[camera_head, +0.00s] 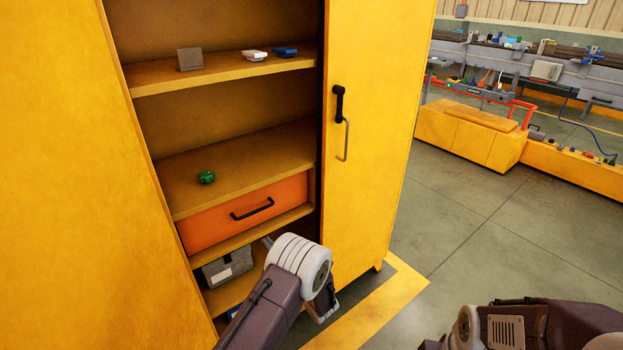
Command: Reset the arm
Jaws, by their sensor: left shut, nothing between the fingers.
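My left arm rises from the bottom of the head view, in front of the open yellow cabinet (375,130). Its white ribbed wrist hides most of my left gripper (268,242). Only a small grey part shows past the wrist, just below the orange drawer (245,213). The gripper is shut and empty. My right arm shows at the bottom right corner, low over the floor; its gripper is out of view.
A green object (207,177) sits on the middle shelf. A grey block (190,59), a white item (254,56) and a blue item (285,51) are on the upper shelf. A grey bin (228,268) stands below the drawer. Floor right of the cabinet is clear.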

